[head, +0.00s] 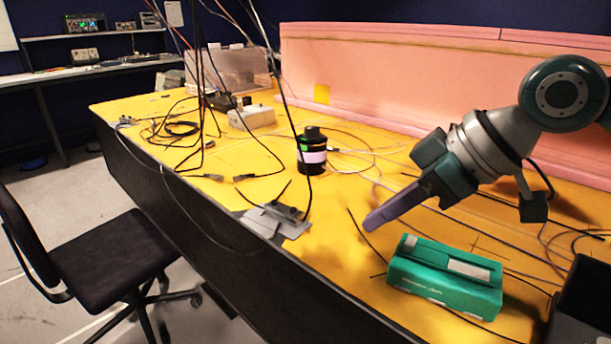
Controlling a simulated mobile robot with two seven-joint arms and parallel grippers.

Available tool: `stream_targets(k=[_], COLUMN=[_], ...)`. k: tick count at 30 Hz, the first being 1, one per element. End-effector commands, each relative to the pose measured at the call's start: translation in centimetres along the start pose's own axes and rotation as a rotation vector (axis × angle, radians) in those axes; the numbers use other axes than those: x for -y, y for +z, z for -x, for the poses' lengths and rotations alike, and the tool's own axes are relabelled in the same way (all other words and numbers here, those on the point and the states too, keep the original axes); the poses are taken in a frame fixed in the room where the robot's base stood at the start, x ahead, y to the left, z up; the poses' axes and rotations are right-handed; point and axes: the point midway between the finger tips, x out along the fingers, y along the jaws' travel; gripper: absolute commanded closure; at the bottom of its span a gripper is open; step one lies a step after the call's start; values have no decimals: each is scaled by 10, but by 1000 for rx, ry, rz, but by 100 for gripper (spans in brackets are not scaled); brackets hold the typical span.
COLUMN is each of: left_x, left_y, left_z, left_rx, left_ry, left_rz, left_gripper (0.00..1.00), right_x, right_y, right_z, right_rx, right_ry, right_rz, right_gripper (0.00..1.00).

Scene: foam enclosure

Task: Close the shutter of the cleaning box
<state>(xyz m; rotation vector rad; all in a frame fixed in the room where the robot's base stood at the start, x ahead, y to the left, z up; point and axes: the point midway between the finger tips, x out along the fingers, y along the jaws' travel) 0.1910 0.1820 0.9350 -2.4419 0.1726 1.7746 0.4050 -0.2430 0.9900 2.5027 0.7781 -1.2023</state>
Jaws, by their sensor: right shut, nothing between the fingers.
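The cleaning box (446,280) is a green case lying on the yellow table at the lower right. Its top has a pale strip (469,267) and a dark slot beside it; I cannot tell for certain how far the shutter is open. My right gripper (370,226) comes in from the right with its purple-grey fingers together and nothing between them. The fingertips are above and to the left of the box, apart from it. My left gripper is not in view.
A black canister (311,150) stands mid-table, with grey flat pieces (275,222) near the front edge. Loose cables cross the yellow tabletop (345,260). A pink foam wall (430,85) runs behind. A black bin (585,310) is at the lower right.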

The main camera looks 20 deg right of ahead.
Motion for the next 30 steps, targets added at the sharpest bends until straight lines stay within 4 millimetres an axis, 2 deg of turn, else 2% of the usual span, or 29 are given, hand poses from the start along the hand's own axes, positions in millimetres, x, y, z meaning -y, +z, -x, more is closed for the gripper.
stream_targets(k=[2,3,6,12,25,30], left_x=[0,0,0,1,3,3], left_y=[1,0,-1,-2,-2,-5], left_z=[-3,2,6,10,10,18], left_rx=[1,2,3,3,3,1], left_ry=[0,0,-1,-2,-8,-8], left_rz=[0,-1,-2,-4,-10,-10], left_gripper=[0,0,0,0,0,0], right_x=[2,0,0,1,1,1], right_y=[-1,6,17,29,31,30], right_z=[-14,-5,4,13,15,17], right_rx=[-2,6,7,4,1,2], right_ry=[-3,0,0,-1,0,-1], right_rz=[-2,0,2,1,1,0], right_gripper=[100,100,100,100,100,100])
